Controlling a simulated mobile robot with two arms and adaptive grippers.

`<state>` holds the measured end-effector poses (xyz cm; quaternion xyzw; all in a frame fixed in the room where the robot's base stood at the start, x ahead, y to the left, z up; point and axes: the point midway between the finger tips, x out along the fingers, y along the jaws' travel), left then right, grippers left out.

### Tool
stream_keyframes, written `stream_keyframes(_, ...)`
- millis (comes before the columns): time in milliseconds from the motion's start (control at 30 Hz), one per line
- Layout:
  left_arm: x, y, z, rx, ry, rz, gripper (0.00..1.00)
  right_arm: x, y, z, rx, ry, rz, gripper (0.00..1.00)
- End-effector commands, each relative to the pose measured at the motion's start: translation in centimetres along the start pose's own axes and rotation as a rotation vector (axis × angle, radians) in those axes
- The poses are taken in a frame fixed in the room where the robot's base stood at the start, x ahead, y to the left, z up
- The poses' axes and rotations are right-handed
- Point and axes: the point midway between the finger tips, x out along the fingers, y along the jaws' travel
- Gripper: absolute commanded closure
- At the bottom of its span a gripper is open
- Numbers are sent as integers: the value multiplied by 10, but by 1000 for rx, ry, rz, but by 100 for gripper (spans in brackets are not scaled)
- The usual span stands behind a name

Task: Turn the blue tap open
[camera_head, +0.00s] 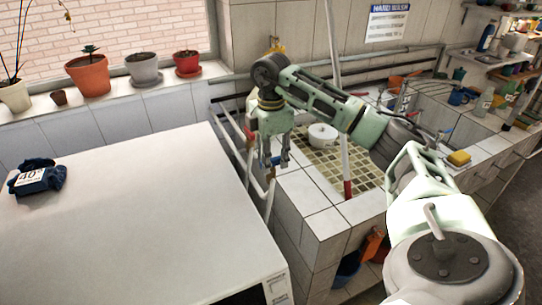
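A small blue tap handle (276,161) shows on the pipes at the left side of the tiled sink, low between the fingers of my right gripper (275,160). The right gripper points down with its fingers apart, at or just above the blue handle. I cannot tell whether they touch it. The gripper body hides part of the pipes behind it. A red tap handle (249,134) sits on the pipes a little to the left and farther back. My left gripper is not in view.
A white-topped appliance (130,235) stands close on the left, with dark blue cloth (38,178) on it. A white pot (322,135) is in the tiled sink basin. A pale upright pole (341,110) with a red lower end stands right of the gripper.

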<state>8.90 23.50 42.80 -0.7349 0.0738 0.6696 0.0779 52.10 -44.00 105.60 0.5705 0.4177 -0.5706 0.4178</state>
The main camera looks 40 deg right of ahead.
Motion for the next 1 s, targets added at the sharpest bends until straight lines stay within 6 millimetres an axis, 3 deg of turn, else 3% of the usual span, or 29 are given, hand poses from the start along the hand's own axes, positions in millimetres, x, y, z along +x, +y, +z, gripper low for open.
stream_keyframes(400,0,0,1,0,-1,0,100,0,0,0,0,0,0,100)
stream_keyframes(767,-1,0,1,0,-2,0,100,-1,0,0,-16,0,0,100)
stream_keyframes(1000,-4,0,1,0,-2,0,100,-2,0,0,-117,0,1,100)
